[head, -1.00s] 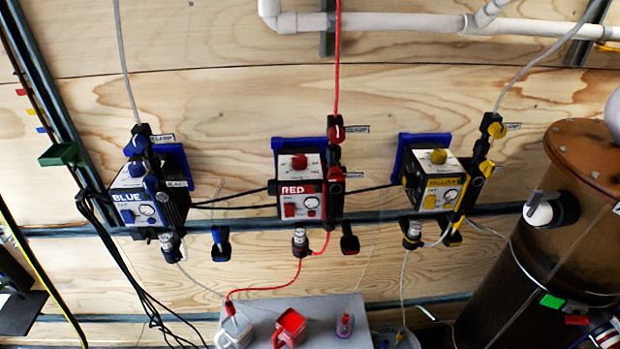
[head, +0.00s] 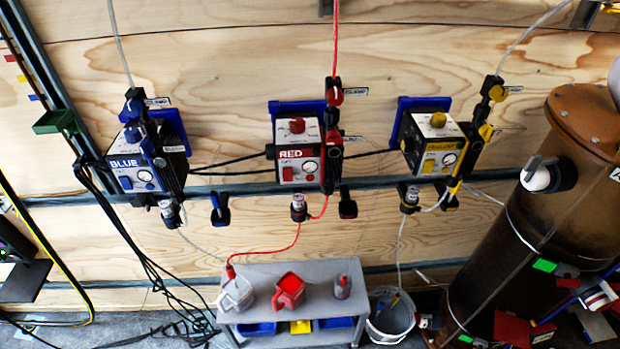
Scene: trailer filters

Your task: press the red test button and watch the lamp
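The red pump unit (head: 298,162), labelled RED, is mounted on the wooden wall between the blue and yellow units. A red square button (head: 288,174) sits on its lower front, left of a round white gauge (head: 310,166). A red knob (head: 297,125) is on its top face. I cannot tell for sure which red part is the test button. No lit lamp can be made out on the unit. Neither of my grippers shows in the head view, and nothing touches the red unit's front.
The blue unit (head: 134,161) is at the left, the yellow unit (head: 437,146) at the right. Below stands a grey bench (head: 290,318) with cups and a red jug (head: 288,291). A white bucket (head: 391,318) and a brown tank (head: 545,215) are to its right. Cables hang at left.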

